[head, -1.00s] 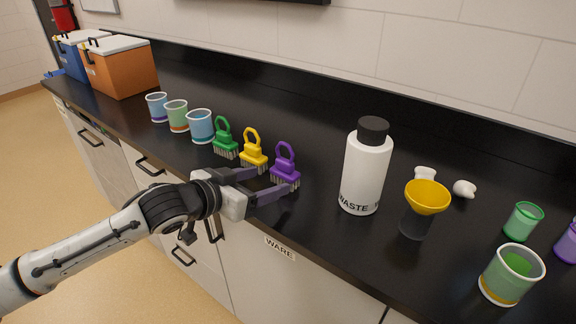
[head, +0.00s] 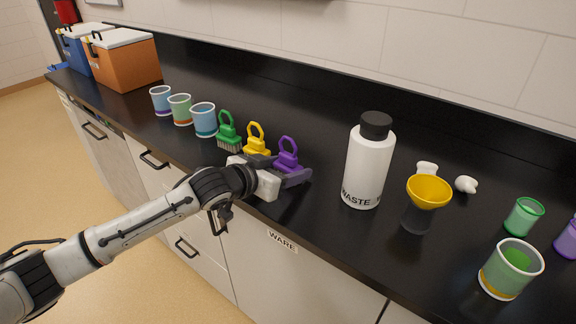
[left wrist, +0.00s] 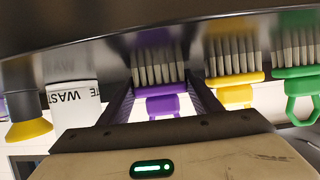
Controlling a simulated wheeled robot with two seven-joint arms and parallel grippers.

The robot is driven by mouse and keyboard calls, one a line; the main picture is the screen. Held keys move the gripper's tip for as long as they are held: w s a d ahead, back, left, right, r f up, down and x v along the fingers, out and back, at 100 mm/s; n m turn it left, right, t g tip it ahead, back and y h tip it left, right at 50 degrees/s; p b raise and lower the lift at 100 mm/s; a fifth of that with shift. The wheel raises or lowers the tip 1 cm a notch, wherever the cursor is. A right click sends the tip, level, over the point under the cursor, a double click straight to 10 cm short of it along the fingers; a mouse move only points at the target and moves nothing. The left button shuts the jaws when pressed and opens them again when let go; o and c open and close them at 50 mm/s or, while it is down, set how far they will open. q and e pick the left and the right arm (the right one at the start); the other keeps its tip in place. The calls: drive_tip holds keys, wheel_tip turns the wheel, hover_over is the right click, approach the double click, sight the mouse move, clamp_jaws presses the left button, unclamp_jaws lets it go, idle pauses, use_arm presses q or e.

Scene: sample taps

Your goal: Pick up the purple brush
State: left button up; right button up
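The purple brush (head: 287,157) stands upright on the black counter, with its ring handle up and bristles down. It also shows inverted in the left wrist view (left wrist: 159,89), between the two fingers. My left gripper (head: 290,168) is low at the counter's front edge, its fingers on either side of the purple brush. The fingers look spread; whether they touch the brush is hard to tell. The near finger hides the brush's lower part in the head view. My right gripper is not in view.
A yellow brush (head: 256,143) stands just left of the purple one, close to the far finger. A green brush (head: 228,133) and several cups are further left. The white waste bottle (head: 367,170) and a yellow funnel (head: 428,192) stand to the right, with some clear counter between.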

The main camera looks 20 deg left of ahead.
sight(289, 138)
use_arm(q)
drive_tip(key=c, duration=0.5)
wheel_tip(289, 138, up, 10)
drive_tip(key=shift+f, duration=0.1)
drive_tip(key=shift+c, duration=0.2)
drive_tip(key=shift+s+d, duration=0.1)
drive_tip(key=shift+s, duration=0.1)
drive_tip(key=s+a+r+n+y, duration=0.1)
drive_tip(key=s+r+n+y, duration=0.1)
drive_tip(key=s, duration=0.6)
drive_tip(key=s+a+r+n+t+y, duration=0.1)
drive_tip(key=s+r+n+y, duration=0.1)
drive_tip(key=s+r, duration=0.3)
drive_tip(key=s, duration=0.3)
drive_tip(key=shift+a+r+y, duration=0.2)
drive_tip(key=shift+r+y, duration=0.05)
drive_tip(key=shift+y, duration=0.15)
